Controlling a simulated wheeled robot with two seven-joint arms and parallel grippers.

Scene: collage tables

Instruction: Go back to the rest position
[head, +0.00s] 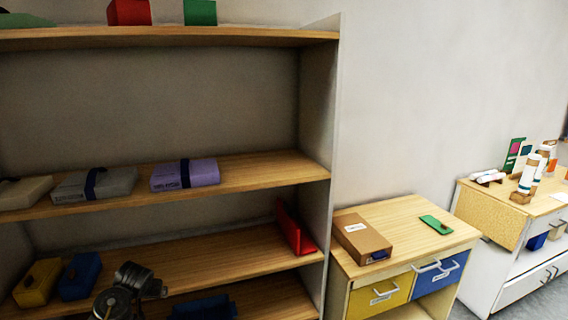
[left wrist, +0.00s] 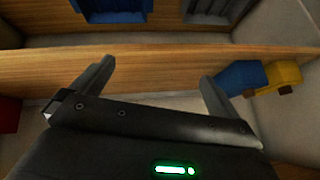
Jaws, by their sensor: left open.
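My left gripper (left wrist: 157,78) shows in the left wrist view with its two dark fingers spread wide apart and nothing between them. It is in front of a wooden shelf board (left wrist: 60,70). In the head view, dark grey parts of my left arm stand at the lower left, in front of the lower shelf (head: 240,262); the fingertips cannot be made out there. My right gripper is in neither view.
The shelf unit holds a yellow block (head: 37,283), blue block (head: 80,276), dark blue item (head: 203,308), red piece (head: 294,230) and purple pack (head: 185,174). A drawer table (head: 400,215) with a cardboard box (head: 361,238) stands right; a white cabinet (head: 518,285) stands beyond.

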